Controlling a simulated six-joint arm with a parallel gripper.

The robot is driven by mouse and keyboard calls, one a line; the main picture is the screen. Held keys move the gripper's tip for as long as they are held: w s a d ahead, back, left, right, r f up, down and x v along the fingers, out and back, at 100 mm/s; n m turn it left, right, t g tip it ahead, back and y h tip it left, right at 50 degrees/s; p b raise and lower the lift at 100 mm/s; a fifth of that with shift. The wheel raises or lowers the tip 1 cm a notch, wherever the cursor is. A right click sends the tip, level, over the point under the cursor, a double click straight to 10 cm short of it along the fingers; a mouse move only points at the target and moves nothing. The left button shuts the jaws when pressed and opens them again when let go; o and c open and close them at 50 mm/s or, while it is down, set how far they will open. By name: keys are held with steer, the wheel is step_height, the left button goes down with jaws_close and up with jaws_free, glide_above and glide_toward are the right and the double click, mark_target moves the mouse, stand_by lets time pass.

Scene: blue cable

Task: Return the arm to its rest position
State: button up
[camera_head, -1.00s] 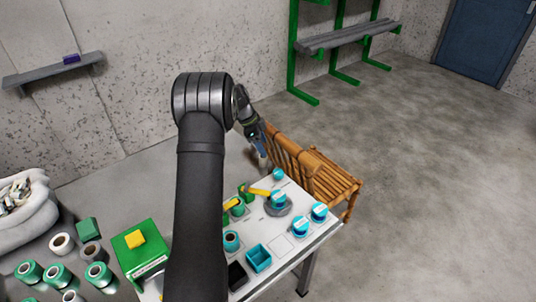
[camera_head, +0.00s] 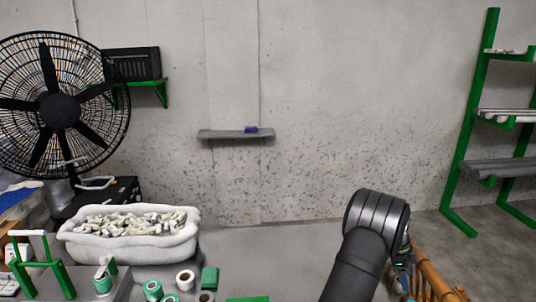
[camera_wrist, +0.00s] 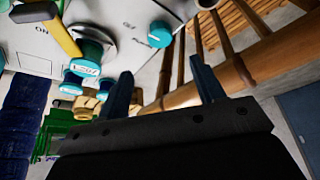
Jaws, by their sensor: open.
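My arm rises at the lower right of the head view, bent at a dark grey joint. My gripper (camera_head: 403,278) hangs beyond that joint, small and partly hidden by it, in front of a wooden bench (camera_head: 438,284). In the wrist view my gripper (camera_wrist: 162,85) shows two dark blue fingers set wide apart with nothing between them. The fingers point toward the bench rails and the white table (camera_wrist: 125,45).
The wrist view shows a teal-capped spool (camera_wrist: 92,66), a teal round piece (camera_wrist: 160,34), a yellow-handled tool (camera_wrist: 62,36) and a dark blue ribbed thing (camera_wrist: 20,118). The head view shows a white tub (camera_head: 128,248), a fan (camera_head: 60,110) and a green rack (camera_head: 472,130).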

steer(key=x, duration=1.1)
steer(key=shift+s+d+f, duration=0.1)
steer(key=shift+s+f, duration=0.05)
steer(key=shift+f, duration=0.25)
steer(key=shift+r, duration=0.1)
steer(key=v, duration=1.7)
steer(key=x, duration=1.7)
steer(key=shift+n+t, duration=0.3)
steer(key=shift+n, duration=0.6)
steer(key=n+t, duration=0.1)
steer(key=n, duration=0.2)
steer(key=n+t, duration=0.1)
steer(key=n, duration=0.2)
steer(key=shift+s+h, duration=0.2)
steer(key=shift+h, duration=0.2)
steer(key=shift+s+n+t, duration=0.1)
steer(key=shift+n+t, duration=0.9)
steer(key=shift+n, duration=1.2)
steer(key=shift+n+t+y, duration=0.4)
steer(key=shift+n+t, duration=0.1)
steer(key=shift+n, duration=1.1)
